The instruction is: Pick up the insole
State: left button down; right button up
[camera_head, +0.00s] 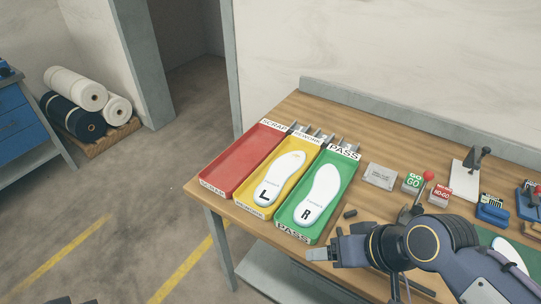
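A white insole marked L (278,178) lies in the yellow REWORK tray (247,198). A white insole marked R (322,194) lies in the green PASS tray (302,232). Part of another white insole-like shape (513,254) lies on a green mat (531,252) at the right, partly hidden by my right arm. My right gripper (322,246) reaches in from the right, over the table's front edge, just in front of the green tray. It is apart from the insoles. Its finger gap is not clear.
A red SCRAP tray (239,166) is empty on the left. Behind my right arm stand a grey plate (380,177), a green GO block (412,182), a red NO-GO block (439,194), a lever-topped device (466,178) and blue fixtures (492,209).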

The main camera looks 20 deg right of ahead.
aim_at(283, 168)
jog(key=i+j+z, duration=0.15)
jog(key=j, duration=0.15)
jog(key=i+j+z, duration=0.15)
jog(key=j, duration=0.15)
jog(key=i+j+z, duration=0.15)
jog(key=j, duration=0.2)
jog(key=i+j+z, duration=0.15)
jog(key=j, duration=0.15)
